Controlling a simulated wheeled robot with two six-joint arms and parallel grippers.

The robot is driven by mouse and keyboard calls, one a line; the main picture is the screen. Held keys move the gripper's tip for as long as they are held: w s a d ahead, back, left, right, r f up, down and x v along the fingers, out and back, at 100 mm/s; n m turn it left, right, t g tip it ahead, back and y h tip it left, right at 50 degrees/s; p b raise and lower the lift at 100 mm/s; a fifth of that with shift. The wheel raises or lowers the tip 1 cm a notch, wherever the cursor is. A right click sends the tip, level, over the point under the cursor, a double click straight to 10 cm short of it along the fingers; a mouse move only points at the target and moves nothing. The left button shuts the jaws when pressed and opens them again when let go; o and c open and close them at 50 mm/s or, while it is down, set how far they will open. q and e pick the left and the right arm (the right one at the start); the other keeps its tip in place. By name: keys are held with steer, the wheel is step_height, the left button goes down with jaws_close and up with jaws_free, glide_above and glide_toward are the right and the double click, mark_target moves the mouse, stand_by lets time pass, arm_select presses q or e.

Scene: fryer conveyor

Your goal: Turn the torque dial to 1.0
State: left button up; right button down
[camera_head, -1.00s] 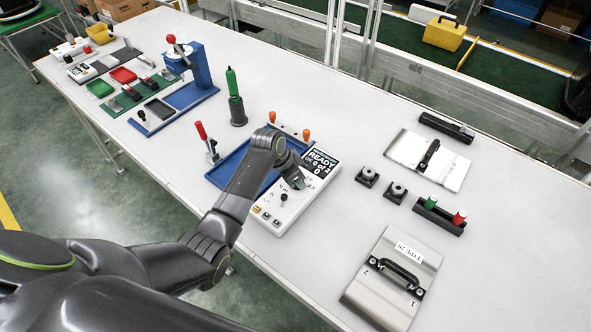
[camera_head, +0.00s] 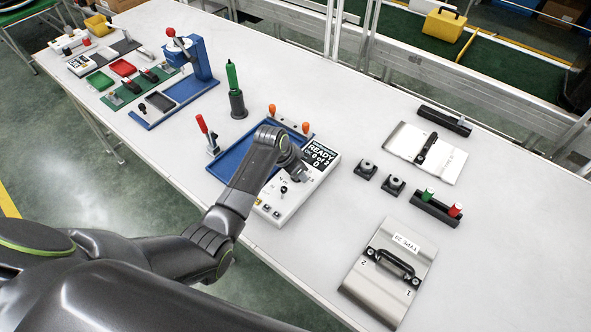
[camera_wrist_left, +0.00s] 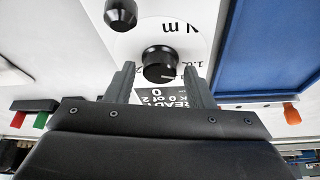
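The white control box (camera_head: 321,178) stands on the table with a display reading READY. Its torque dial is a black round knob (camera_wrist_left: 160,62) with a white pointer line, on a white disc marked "N m" in the left wrist view. My left gripper (camera_wrist_left: 160,68) is open, one finger on each side of the knob, with a visible gap on both sides. In the head view my left gripper (camera_head: 298,172) is over the box and mostly hides the dial. A second black knob (camera_wrist_left: 120,14) sits beside the dial. My right gripper is not in view.
A blue tray (camera_head: 233,160) adjoins the box on the left, with a red-handled lever (camera_head: 207,133) beyond.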

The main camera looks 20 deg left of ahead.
arm_select(q)
steer(key=shift+o, duration=0.3)
steer(key=b+v, duration=0.2)
steer(key=v, duration=1.5)
steer(key=shift+r, duration=0.25)
steer(key=shift+s+f, duration=0.1)
steer(key=shift+s, duration=0.05)
